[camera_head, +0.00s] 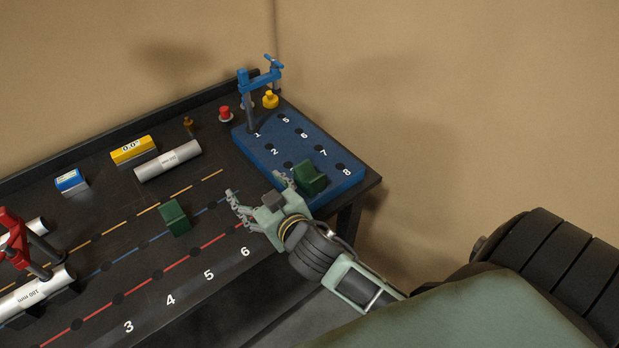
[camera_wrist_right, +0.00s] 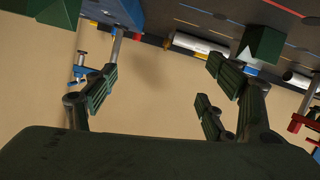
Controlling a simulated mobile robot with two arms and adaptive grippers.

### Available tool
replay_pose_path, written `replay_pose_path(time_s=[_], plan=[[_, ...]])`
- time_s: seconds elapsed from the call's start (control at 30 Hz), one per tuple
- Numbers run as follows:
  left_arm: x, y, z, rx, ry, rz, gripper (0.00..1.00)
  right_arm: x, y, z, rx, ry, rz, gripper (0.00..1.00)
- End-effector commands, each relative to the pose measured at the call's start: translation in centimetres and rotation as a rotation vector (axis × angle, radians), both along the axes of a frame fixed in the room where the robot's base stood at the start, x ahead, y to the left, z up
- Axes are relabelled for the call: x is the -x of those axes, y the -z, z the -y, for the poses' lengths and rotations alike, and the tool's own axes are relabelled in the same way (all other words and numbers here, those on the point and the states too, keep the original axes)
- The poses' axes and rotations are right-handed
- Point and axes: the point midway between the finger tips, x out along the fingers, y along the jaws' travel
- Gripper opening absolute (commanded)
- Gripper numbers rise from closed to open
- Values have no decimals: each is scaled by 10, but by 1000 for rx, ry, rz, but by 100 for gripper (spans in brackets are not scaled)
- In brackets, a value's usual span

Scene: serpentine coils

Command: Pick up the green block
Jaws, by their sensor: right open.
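A dark green block (camera_head: 174,217) stands on the black table, left of my right gripper (camera_head: 257,186). A second green block (camera_head: 310,178), with a notched top, sits on the blue board (camera_head: 262,158) near the holes marked 7 and 8. My right gripper is open and empty, its fingers over the table between the two blocks and apart from both. In the right wrist view, one green block (camera_wrist_right: 265,44) shows at upper right beyond the fingers, and part of another green shape (camera_wrist_right: 60,12) shows at upper left. My left gripper is not seen.
A blue clamp (camera_head: 250,82) rises from the board's far corner. Behind the table block lie a silver cylinder (camera_head: 168,160), a yellow gauge (camera_head: 134,150) and a blue box (camera_head: 71,181). A red clamp (camera_head: 14,238) and another cylinder (camera_head: 38,290) are at left. The numbered front strip is clear.

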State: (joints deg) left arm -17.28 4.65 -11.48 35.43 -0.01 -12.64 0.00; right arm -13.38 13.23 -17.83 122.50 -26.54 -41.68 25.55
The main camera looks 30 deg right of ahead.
Motion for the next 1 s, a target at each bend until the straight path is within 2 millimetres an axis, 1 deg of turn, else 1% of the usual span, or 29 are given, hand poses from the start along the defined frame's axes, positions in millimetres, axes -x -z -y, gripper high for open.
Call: replay_pose_path(time_s=[0.03,0.07,0.1,0.17,0.2,0.23,0.27,0.3,0.33,0.37,0.4,0.43,0.47,0.5,0.53,0.57,0.6,0.67,0.7,0.73,0.77,0.8,0.87,0.9,0.97,1.0], plan=[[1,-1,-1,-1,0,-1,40,-17,-30,-12,2,-40,109,77],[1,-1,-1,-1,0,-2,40,-25,-48,-21,2,-71,175,77],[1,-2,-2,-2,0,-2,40,-35,-74,-35,1,-123,271,77],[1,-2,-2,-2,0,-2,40,-43,-113,-62,3,-223,414,77],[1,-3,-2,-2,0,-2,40,-45,-137,-83,6,-302,502,77],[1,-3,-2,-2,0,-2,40,-43,-153,-99,10,-367,561,77],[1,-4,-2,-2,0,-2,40,-41,-167,-115,17,-435,615,77],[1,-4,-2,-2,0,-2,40,-35,-182,-137,27,-532,677,77],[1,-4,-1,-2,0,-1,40,-29,-190,-153,38,-609,715,77],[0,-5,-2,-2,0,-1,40,-22,-197,-169,51,-687,748,77],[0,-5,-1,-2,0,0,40,-11,-201,-189,72,-797,778,77],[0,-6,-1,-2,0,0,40,-3,-201,-203,93,-880,794,77],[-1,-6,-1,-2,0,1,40,6,-200,-216,115,-965,801,77],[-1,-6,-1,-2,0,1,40,17,-193,-231,152,-1077,797,77],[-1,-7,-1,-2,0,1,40,26,-186,-240,180,-1160,784,77],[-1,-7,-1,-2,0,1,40,33,-177,-248,214,-1242,763,77],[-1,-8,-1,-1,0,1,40,42,-162,-255,263,-1347,720,77],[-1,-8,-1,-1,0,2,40,52,-135,-258,346,-1491,629,77],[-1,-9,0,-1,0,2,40,57,-116,-255,408,-1575,550,77],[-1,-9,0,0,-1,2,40,58,-100,-249,457,-1631,480,77],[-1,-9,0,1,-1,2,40,59,-84,-241,508,-1680,403,77],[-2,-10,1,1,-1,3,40,57,-64,-227,578,-1731,292,77],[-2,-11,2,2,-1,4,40,51,-37,-198,686,-1778,102,77],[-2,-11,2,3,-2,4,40,45,-21,-174,759,-1788,-33,77],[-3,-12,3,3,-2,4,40,34,-4,-131,865,-1767,-248,77],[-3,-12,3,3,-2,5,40,25,3,-100,930,-1728,-394,77]])
